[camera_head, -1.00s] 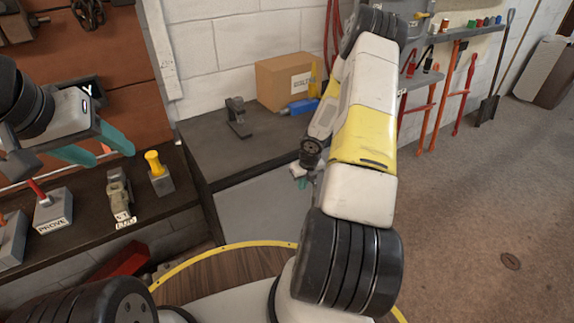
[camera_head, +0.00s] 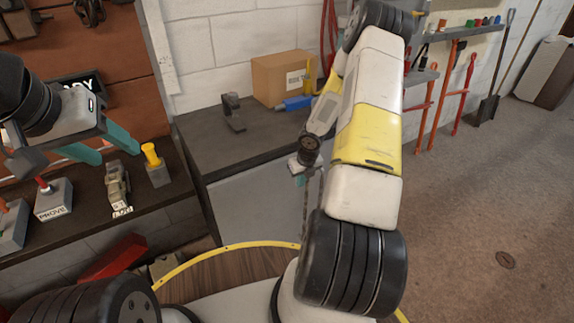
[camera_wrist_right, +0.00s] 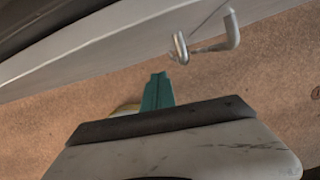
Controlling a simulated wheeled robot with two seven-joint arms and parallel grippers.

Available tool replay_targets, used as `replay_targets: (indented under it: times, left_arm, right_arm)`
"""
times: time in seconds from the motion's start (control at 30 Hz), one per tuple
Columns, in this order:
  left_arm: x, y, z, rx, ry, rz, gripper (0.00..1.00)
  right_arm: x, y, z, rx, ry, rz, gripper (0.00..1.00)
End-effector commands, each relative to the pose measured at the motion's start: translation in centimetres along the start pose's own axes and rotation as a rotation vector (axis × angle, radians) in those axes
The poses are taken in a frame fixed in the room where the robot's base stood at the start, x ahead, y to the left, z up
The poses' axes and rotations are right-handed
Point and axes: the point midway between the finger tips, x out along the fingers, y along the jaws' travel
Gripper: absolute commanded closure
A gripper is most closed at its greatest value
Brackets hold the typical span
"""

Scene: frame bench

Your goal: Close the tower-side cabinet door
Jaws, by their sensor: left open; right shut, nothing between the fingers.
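The grey cabinet (camera_head: 262,200) stands under the dark worktop in the middle of the head view. A pale grey panel with a bent metal handle (camera_wrist_right: 207,47) crosses the top of the right wrist view; it looks like the cabinet door. How far the door stands open I cannot tell. My right gripper (camera_head: 301,181) is shut and empty in front of the cabinet, mostly hidden by my arm. Its teal fingers (camera_wrist_right: 157,92) are below the handle in the wrist picture, apart from it. My left gripper (camera_head: 98,147) is open and empty above the left bench.
A cardboard box (camera_head: 283,77), a blue tool (camera_head: 296,103) and a dark clamp-like tool (camera_head: 233,112) are on the worktop. The left bench holds a yellow-topped block (camera_head: 155,165) and a PROVE block (camera_head: 53,200). Brown floor (camera_head: 465,200) is open on the right.

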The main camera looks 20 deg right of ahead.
Motion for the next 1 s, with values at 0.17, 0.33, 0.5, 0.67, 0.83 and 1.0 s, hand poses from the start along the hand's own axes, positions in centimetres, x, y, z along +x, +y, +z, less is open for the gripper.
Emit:
replay_targets:
  times: [0.17, 0.33, 0.5, 0.67, 0.83, 1.0]
  left_arm:
    - [0.0, 0.0, 0.0, 0.001, 0.001, 0.000, 0.48]
    - [0.0, 0.0, 0.0, 0.001, 0.001, 0.000, 0.48]
    - [0.0, 0.0, 0.0, 0.001, 0.001, 0.000, 0.48]
    - [0.0, 0.0, 0.0, 0.001, 0.001, 0.000, 0.48]
    - [0.0, 0.0, 0.0, 0.001, 0.001, 0.000, 0.48]
    - [0.0, 0.0, 0.0, 0.001, 0.001, 0.000, 0.48]
  right_arm:
    - [-2.3, -0.3, -0.1, 0.005, 0.001, -0.002, 1.00]
    - [-4.9, -0.4, -0.2, 0.004, 0.001, -0.003, 1.00]
    - [-7.2, -0.4, -0.2, 0.003, 0.002, -0.002, 1.00]
    - [-8.0, -0.4, -0.3, 0.002, 0.004, -0.002, 1.00]
    - [-9.4, -0.4, 0.1, 0.062, 0.002, -0.022, 1.00]
    - [-15.8, -0.1, 0.9, 0.416, -0.027, -0.109, 1.00]
